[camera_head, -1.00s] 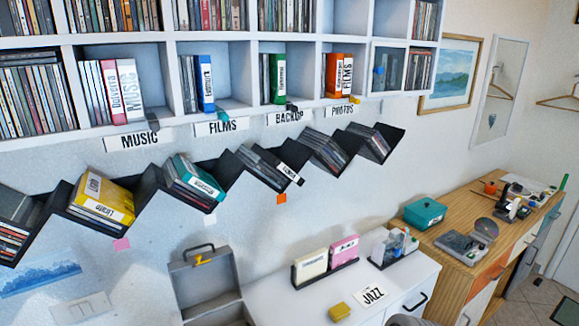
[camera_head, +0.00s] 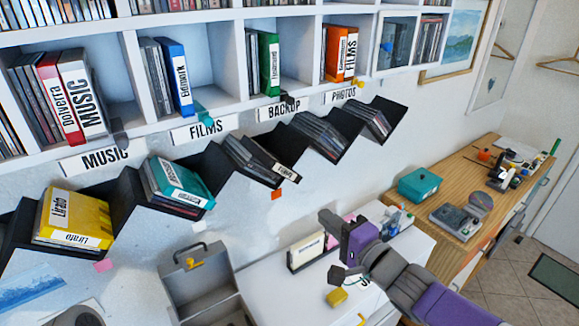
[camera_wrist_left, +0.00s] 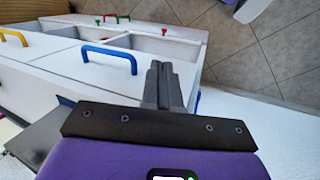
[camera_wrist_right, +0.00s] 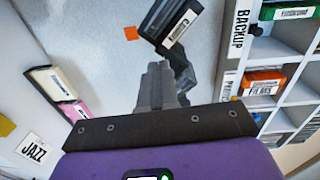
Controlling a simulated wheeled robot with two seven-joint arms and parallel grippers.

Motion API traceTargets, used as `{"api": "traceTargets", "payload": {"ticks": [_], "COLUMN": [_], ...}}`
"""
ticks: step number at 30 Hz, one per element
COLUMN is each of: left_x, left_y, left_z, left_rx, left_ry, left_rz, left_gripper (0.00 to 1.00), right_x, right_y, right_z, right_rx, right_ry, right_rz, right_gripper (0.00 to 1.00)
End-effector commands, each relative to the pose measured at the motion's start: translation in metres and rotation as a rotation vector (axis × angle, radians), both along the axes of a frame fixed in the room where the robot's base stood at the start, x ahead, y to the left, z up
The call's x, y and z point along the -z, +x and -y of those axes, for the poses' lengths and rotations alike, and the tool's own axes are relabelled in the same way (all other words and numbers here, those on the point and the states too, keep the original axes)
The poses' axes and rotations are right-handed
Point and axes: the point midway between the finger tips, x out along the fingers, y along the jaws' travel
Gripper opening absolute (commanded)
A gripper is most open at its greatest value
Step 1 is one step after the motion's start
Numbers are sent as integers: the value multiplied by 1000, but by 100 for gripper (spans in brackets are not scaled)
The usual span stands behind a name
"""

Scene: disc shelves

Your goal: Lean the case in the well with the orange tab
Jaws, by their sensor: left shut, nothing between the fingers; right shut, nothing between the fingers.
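The orange tab (camera_head: 277,194) is on the wall below a dark slanted well (camera_head: 216,160). In that well dark cases lean to the left, and a dark case with a white label (camera_head: 285,171) lies tilted lower at the right of them. The right wrist view shows this labelled case (camera_wrist_right: 180,28) and the orange tab (camera_wrist_right: 131,33) beyond my fingers. My right gripper (camera_head: 327,220), purple and black, is below and right of the tab, apart from the case. It shows shut and empty in its wrist view (camera_wrist_right: 158,68). My left gripper (camera_wrist_left: 160,68) is shut and empty over white furniture.
Neighbouring wells hold yellow (camera_head: 75,215), teal (camera_head: 180,184) and dark cases (camera_head: 373,122). The labelled shelf (camera_head: 225,90) overhangs them. A grey box (camera_head: 205,280) with a raised lid and a yellow block (camera_head: 337,297) stand below. A wooden desk (camera_head: 460,215) is at right.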

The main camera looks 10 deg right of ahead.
Motion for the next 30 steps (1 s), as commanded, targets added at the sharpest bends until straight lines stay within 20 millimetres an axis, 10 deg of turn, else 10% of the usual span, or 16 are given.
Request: {"api": "traceTargets", "payload": {"ticks": [8, 30], "left_x": [0, 27], "left_y": [0, 0], "left_z": [0, 0], "left_rx": [0, 0], "left_ry": [0, 0], "left_rz": [-1, -1], "left_gripper": [0, 0], "right_x": [-26, -25], "right_y": [-3, 113], "right_z": [-1, -43], "right_rx": [-3, -3], "right_ry": [50, 52], "right_rz": [36, 35], "right_gripper": [0, 0]}}
